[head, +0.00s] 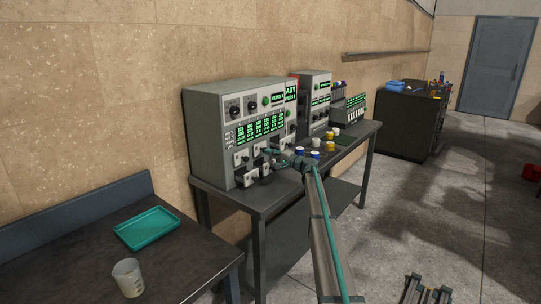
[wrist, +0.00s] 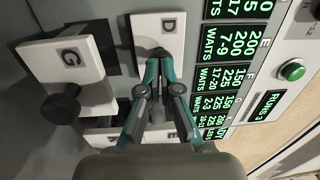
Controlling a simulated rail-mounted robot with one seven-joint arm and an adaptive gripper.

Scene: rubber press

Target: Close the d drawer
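The d drawer (wrist: 143,27) has a white front marked D, at the top middle of the wrist view. A dark knob seems to show low on it, partly hidden by my fingertips. My gripper (wrist: 163,62) is in front of this drawer, its two teal fingers angled in close together at the knob. I cannot tell if the tips grip the knob or only touch it. How far the drawer stands out is unclear. In the head view my gripper (head: 272,153) is at the lower front of the grey press machine (head: 207,122), where the drawer is hard to single out.
The drawer marked G (wrist: 88,52), with a black knob, stands out beside a dark gap. A green button (wrist: 292,70) and lit displays are to the right. In the head view, several small jars (head: 330,146) stand on the bench right of my gripper.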

